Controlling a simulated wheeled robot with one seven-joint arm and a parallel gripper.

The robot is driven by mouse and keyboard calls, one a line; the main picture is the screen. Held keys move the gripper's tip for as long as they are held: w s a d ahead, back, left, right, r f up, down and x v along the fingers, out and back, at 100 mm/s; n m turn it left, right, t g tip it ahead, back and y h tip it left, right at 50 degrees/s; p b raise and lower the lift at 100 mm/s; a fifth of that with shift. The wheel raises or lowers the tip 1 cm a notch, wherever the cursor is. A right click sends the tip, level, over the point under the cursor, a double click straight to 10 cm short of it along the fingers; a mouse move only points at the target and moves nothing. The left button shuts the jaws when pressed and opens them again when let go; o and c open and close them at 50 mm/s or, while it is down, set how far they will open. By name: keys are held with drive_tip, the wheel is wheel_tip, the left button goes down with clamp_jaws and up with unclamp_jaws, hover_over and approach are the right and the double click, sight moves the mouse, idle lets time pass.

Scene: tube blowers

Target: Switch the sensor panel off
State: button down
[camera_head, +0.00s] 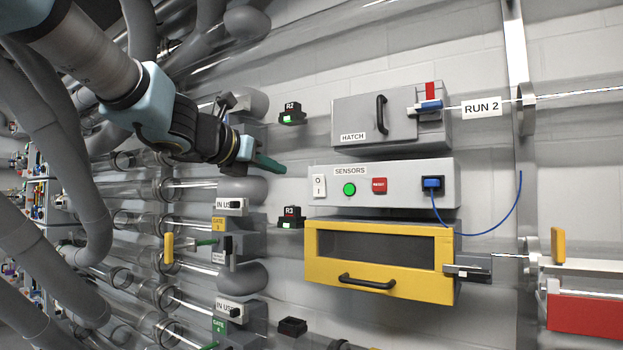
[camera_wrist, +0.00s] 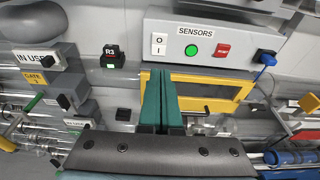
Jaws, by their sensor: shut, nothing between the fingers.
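The sensor panel (camera_head: 410,190) is a grey box on the wall labelled SENSORS, seen right of my gripper in the head view and at the top in the wrist view (camera_wrist: 216,30). At its left end is a white O/I rocker switch (camera_head: 319,186), also in the wrist view (camera_wrist: 159,44). Beside it are a lit green light (camera_head: 349,189) and a red button or label (camera_head: 379,185). A blue plug (camera_head: 432,183) with a cable sits at the right end. My gripper (camera_head: 270,163) is shut and empty, left of the panel and apart from it. Its green fingers (camera_wrist: 161,100) show below the switch in the wrist view.
A grey HATCH box (camera_head: 375,118) is above the panel and a yellow-framed drawer or door (camera_head: 380,230) with a black handle is below it. Small R2 (camera_head: 292,114) and R3 (camera_head: 291,218) units with green lights are to the left. Clear tubes and gate boxes fill the left side.

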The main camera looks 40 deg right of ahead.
sight(318, 180)
drive_tip(key=shift+d, duration=0.1)
drive_tip(key=p+x, duration=0.1)
drive_tip(key=x, duration=0.3)
drive_tip(key=r+p+x, duration=0.1)
drive_tip(key=x, duration=0.4)
drive_tip(key=p+x, duration=0.1)
drive_tip(key=x, duration=0.3)
drive_tip(key=shift+w+d+r+p, duration=0.1)
drive_tip(key=shift+w+d+p, duration=0.1)
drive_tip(key=shift+d+p, duration=0.2)
drive_tip(key=shift+d+r, duration=0.15)
drive_tip(key=shift+d, duration=0.25)
drive_tip(key=shift+a, duration=0.1)
